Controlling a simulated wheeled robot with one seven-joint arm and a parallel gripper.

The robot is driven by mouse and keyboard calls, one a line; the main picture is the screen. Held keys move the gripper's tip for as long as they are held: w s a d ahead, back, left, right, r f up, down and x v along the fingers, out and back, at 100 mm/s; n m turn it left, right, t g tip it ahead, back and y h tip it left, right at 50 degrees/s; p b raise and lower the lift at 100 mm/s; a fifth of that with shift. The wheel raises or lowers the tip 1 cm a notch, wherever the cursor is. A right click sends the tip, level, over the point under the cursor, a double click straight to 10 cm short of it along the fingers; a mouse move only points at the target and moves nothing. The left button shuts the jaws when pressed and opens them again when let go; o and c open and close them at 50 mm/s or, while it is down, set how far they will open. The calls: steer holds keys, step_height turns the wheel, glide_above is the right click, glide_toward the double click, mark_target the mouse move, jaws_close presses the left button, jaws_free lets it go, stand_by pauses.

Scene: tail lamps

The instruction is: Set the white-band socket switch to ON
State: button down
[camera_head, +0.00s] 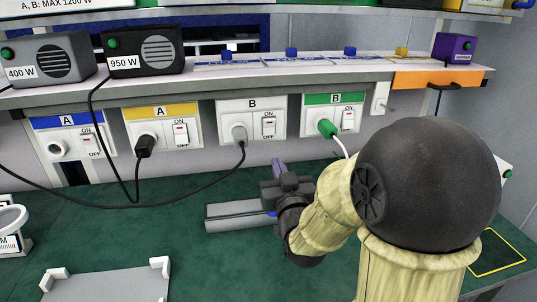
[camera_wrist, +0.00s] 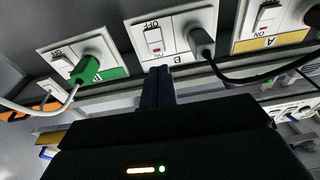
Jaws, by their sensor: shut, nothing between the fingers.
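The white-band socket (camera_head: 252,105), marked B, is on the wall panel, third from the left. A grey plug (camera_head: 239,134) with a black cable sits in it. Its switch (camera_head: 268,126) is a white rocker with a red mark, right of the plug, between ON above and OFF below; I cannot tell its position for sure. The wrist view shows the panel upside down, with this switch (camera_wrist: 154,39) left of the plug (camera_wrist: 202,40). My gripper (camera_head: 278,166) is shut and empty, below the socket and apart from the switch. Its fingers (camera_wrist: 158,84) point toward the panel.
Blue-band (camera_head: 68,123), yellow-band (camera_head: 161,110) and green-band (camera_head: 333,98) sockets flank it; a green plug (camera_head: 327,128) is near my arm. Black cables hang across the green bench. A 400 W box (camera_head: 48,60) and a 950 W box (camera_head: 142,52) stand on the shelf above.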

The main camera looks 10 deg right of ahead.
steer(key=shift+s+f+t+b, duration=0.2)
steer(key=shift+f+t+b, duration=0.05)
steer(key=shift+t+b, duration=0.35)
steer(key=shift+s+f+t+b, duration=0.2)
steer(key=shift+t+b, duration=0.4)
steer(key=p, duration=1.1)
glide_toward(266, 121)
steer(key=x, duration=0.5)
steer(key=shift+w+r, duration=0.3)
steer(key=shift+r, duration=0.05)
steer(key=shift+w+p, duration=0.35)
steer(key=shift+w, duration=0.25)
